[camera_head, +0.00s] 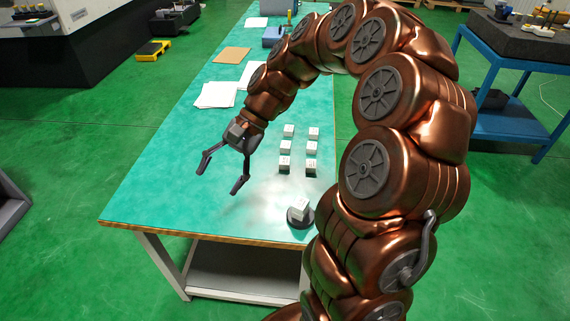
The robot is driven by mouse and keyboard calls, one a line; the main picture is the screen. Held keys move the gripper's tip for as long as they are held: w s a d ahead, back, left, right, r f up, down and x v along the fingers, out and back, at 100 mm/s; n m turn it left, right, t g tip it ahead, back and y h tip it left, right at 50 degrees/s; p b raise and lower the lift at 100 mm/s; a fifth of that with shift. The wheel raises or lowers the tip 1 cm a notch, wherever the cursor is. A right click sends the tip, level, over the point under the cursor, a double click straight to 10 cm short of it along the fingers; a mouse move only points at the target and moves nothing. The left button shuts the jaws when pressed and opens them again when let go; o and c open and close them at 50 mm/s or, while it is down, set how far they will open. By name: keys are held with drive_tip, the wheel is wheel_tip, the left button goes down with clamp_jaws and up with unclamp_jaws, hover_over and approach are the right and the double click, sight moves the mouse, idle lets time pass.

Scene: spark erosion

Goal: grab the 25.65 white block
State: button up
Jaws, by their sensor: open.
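Several small white blocks stand in two short columns on the green table (150,190), right of my gripper. The left column has a near block (284,161), a middle block (285,147) and a far block (289,131). The right column has a near block (311,166), a middle block (312,148) and a far block (314,133). Another white block (300,208) rests on a dark round base near the front edge. The markings are too small to read, so I cannot tell which is 25.65. My gripper (220,183) is open and empty, its fingers pointing down, left of the blocks.
White paper sheets (216,95) and a brown sheet (232,55) lie farther back on the table. A blue stand (510,65) with a dark slab is at the right. The table's front left is clear.

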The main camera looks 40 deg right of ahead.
drive_tip(key=w+d+f+m+t+y, duration=0.2)
drive_tip(key=w+d+f+m, duration=0.15)
drive_tip(key=w+d, duration=0.35)
drive_tip(key=m+t+b, duration=0.1)
drive_tip(key=m+t, duration=0.7)
drive_tip(key=m, duration=0.5)
approach(292, 166)
drive_tip(key=w+a+r, duration=0.1)
drive_tip(key=a+r, duration=0.1)
drive_tip(key=shift+w+r, duration=0.3)
drive_tip(key=shift+w, duration=0.1)
drive_tip(key=shift+f, duration=0.15)
drive_tip(key=shift+f+p+x, duration=0.15)
drive_tip(key=shift+p+x, duration=0.35)
drive_tip(key=shift+x, duration=1.35)
drive_tip(key=shift+f+p+x, duration=0.15)
drive_tip(key=shift+p+x, duration=0.3)
drive_tip(key=shift+x, duration=1.4)
drive_tip(key=shift+s, duration=0.15)
drive_tip(key=shift+h, duration=0.3)
drive_tip(key=shift+c, duration=0.3)
clamp_jaws()
